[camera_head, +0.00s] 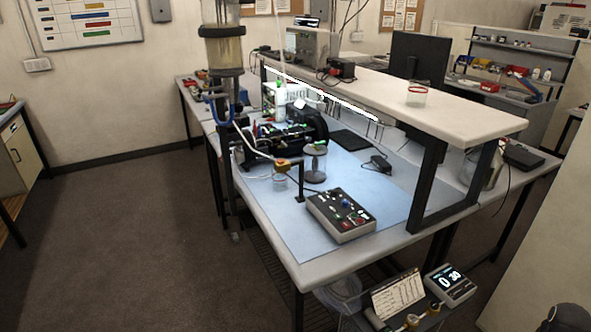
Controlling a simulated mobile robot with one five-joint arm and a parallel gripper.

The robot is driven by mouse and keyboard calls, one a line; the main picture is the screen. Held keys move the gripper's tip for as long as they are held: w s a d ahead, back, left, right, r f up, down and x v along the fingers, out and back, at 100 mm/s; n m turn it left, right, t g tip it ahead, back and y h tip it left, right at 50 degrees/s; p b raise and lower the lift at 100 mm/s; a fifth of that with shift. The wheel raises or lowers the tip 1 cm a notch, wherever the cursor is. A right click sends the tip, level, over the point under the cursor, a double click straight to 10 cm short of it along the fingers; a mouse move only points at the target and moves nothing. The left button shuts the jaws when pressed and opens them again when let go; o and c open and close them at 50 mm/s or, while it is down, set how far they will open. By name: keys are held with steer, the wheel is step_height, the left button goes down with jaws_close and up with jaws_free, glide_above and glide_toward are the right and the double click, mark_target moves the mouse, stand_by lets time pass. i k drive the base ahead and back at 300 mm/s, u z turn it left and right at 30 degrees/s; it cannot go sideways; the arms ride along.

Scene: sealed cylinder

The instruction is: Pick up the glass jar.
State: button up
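A small clear glass jar (416,96) with a red rim stands upright on the raised white shelf above the workbench, towards its right side. Another clear glass vessel (279,181) stands lower on the bench's blue mat, under an orange fitting. A clear cylinder (315,162) with a pale top and dark base stands just right of that. A larger glass vessel (483,168) is partly hidden behind the shelf's right leg. I cannot tell for certain which of these is the task's jar. My gripper does not show clearly anywhere in this view.
The raised shelf (470,115) has black legs and a black monitor (417,58) behind it. A control box (341,214) sits at the bench's front. A tall column apparatus (222,60) stands at the left end. Open floor (130,230) lies left of the bench.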

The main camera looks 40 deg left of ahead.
mark_target(279, 181)
steer(key=u, duration=0.05)
steer(key=i, duration=0.45)
steer(key=z, duration=0.35)
steer(key=k, duration=0.1)
steer(key=u, duration=3.05)
steer(key=i, duration=0.95)
steer(key=u, duration=0.05)
